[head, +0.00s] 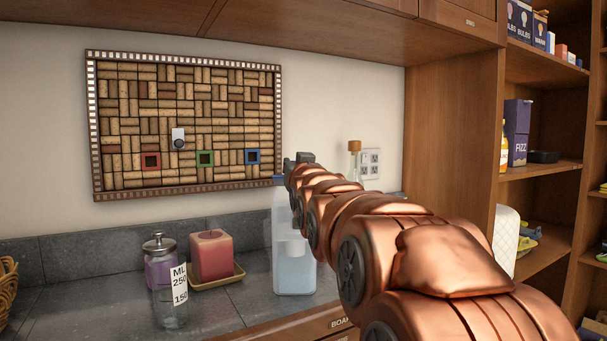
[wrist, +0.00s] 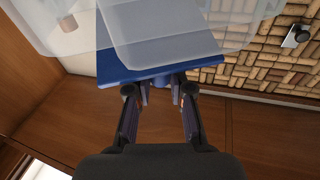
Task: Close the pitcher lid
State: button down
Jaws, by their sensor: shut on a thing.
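The pitcher (head: 294,262) is a clear, pale-blue container standing upright on the grey counter, partly hidden by my copper arm. Its translucent body also shows in the wrist view (wrist: 160,32). The blue lid (wrist: 150,68) lies across the pitcher's top in the wrist view; only a sliver of blue shows in the head view. My gripper (wrist: 160,92) is at the lid's edge, its two dark fingers shut on a blue part of the lid. In the head view my gripper (head: 298,158) is above the pitcher's top. Whether the lid sits fully down is hard to tell.
A clear measuring container (head: 170,300), a purple jar (head: 160,262) and a red candle (head: 211,254) on a yellow dish stand left of the pitcher. A corked bottle (head: 354,162) is behind my arm. A cork board (head: 185,120) hangs behind; shelves (head: 542,172) stand right.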

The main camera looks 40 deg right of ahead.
jog(key=shift+s+a+f+n+t+h+b, duration=0.15)
jog(key=shift+f+t+b, duration=0.15)
jog(key=shift+f+b, duration=0.15)
jog(key=shift+s+a+f+n+t+h+b, duration=0.1)
jog(key=shift+f+t+h+b, duration=0.1)
jog(key=shift+f+t+b, duration=0.2)
jog(key=shift+s+a+f+n+t+h+b, duration=0.1)
jog(key=shift+s+f+t+h+b, duration=0.1)
jog(key=shift+f+b, duration=0.25)
jog(key=c, duration=1)
grip_release()
jog(key=v, duration=0.7)
jog(key=shift+s, duration=0.2)
jog(key=shift+c, duration=0.3)
